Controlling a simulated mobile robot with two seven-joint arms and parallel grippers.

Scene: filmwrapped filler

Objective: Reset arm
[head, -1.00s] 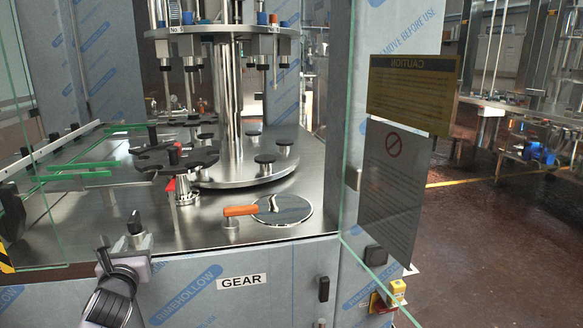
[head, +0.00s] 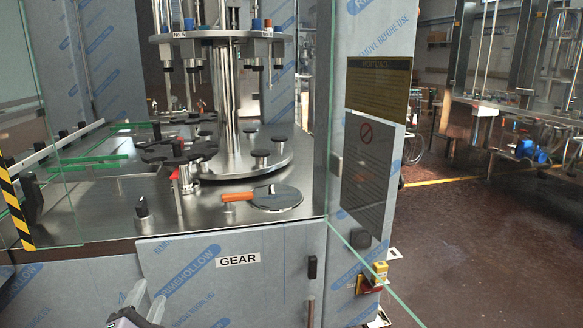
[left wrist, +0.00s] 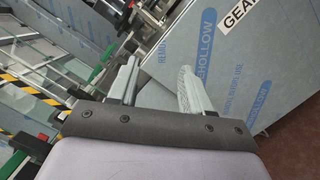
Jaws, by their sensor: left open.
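My left gripper (head: 149,297) shows at the bottom left of the head view, low in front of the filler's lower panel. Its two pale grey fingers are apart, with nothing visible between them. In the left wrist view the same open gripper (left wrist: 159,65) points toward the blue-filmed panel (left wrist: 243,75) with the GEAR label. I cannot tell how far the fingers are from the panel. My right gripper is in neither view.
The filler's steel table (head: 108,219) carries a round plate (head: 283,199) beside an orange handle (head: 237,196). Open brown floor (head: 470,250) lies right. A yellow-black striped edge (head: 15,208) is at left.

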